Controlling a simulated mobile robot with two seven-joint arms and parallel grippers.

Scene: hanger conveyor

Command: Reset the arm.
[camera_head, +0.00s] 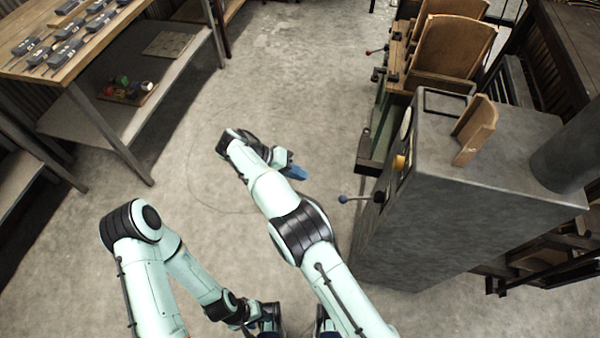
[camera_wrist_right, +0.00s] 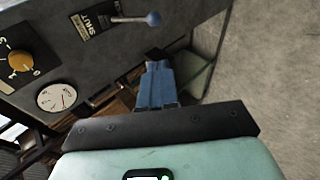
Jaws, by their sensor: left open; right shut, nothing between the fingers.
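My right arm reaches forward over the floor in the head view, and its gripper (camera_head: 295,172) has blue fingers pointing to the right. In the right wrist view the blue fingers (camera_wrist_right: 157,85) are pressed together with nothing between them. My left arm is folded at the lower left of the head view. Its gripper (camera_head: 271,322) is low at the bottom edge, open, with its fingertips largely cut off or hidden.
A grey machine cabinet (camera_head: 470,190) stands to the right, its blue-knobbed lever (camera_head: 343,199) jutting toward my right gripper. The lever (camera_wrist_right: 153,19) and a yellow dial (camera_wrist_right: 20,62) show in the wrist view. A workbench (camera_head: 125,18) stands upper left. The floor between is clear.

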